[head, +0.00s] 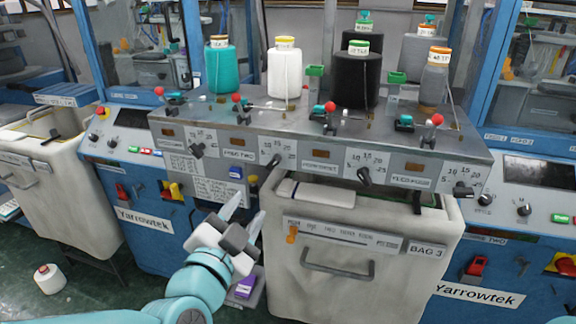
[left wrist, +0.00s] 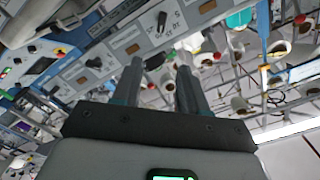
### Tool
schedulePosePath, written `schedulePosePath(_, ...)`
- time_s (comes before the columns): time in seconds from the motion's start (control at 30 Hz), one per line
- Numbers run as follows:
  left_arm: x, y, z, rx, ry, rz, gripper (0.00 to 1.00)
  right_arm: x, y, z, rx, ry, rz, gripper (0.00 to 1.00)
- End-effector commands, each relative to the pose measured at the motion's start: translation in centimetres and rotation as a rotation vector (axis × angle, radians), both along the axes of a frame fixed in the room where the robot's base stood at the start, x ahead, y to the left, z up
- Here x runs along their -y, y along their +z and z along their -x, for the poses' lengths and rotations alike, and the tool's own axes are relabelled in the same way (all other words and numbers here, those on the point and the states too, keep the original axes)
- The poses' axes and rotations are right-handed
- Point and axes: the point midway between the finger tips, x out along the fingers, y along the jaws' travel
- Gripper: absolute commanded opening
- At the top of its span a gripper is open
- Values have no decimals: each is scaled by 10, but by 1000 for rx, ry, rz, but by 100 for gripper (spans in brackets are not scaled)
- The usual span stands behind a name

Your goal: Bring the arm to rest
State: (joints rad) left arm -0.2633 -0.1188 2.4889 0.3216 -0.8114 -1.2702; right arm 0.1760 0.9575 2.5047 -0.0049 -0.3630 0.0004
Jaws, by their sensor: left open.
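My left arm comes in from the lower left of the head view in teal and grey. Its left gripper (head: 244,207) is open, with its two pale fingers apart and nothing between them. It is held in front of the machine's front panel, left of the bag labelled BAG 3 (head: 345,285). In the left wrist view the two dark fingers (left wrist: 160,85) stand apart, with the machine panel and yarn cones beyond them. My right gripper is not in view.
A purple box (head: 245,284) is below the gripper.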

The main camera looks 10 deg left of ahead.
Motion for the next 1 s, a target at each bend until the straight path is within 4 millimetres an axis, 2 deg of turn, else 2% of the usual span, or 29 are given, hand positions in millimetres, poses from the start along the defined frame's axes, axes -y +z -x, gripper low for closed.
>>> schedulePosePath(0.07, -5, -4, -2, -9, 13, -1, 43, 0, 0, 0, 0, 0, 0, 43)
schedulePosePath(0.17, -11, -38, -13, -92, 30, -18, 43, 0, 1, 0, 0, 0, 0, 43)
schedulePosePath(0.27, -15, -107, -25, -250, 43, -47, 43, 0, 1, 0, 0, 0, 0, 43)
schedulePosePath(0.3, -15, -141, -27, -328, 38, -61, 43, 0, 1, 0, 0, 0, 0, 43)
schedulePosePath(0.37, -14, -192, -24, -449, 22, -68, 43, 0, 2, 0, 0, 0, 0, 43)
schedulePosePath(0.4, -13, -226, -19, -531, 12, -50, 43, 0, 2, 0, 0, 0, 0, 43)
schedulePosePath(0.47, -8, -275, -6, -657, -2, -6, 43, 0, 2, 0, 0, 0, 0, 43)
schedulePosePath(0.5, -5, -306, 6, -744, -7, 38, 43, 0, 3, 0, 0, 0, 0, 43)
schedulePosePath(0.57, 2, -349, 29, -875, -8, 116, 43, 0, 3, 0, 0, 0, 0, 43)
schedulePosePath(0.6, 8, -376, 46, -962, -5, 176, 43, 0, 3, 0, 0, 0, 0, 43)
schedulePosePath(0.67, 17, -410, 74, -1089, 12, 273, 43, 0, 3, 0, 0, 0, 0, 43)
schedulePosePath(0.7, 24, -430, 95, -1175, 31, 342, 43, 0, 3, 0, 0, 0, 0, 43)
schedulePosePath(0.8, 44, -466, 146, -1382, 109, 531, 43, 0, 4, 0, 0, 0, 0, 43)
schedulePosePath(0.83, 50, -472, 158, -1434, 141, 587, 43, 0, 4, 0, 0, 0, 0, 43)
schedulePosePath(0.9, 58, -475, 173, -1505, 215, 695, 43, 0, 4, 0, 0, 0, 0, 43)
schedulePosePath(1.0, 62, -473, 181, -1553, 320, 815, 43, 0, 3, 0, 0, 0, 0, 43)
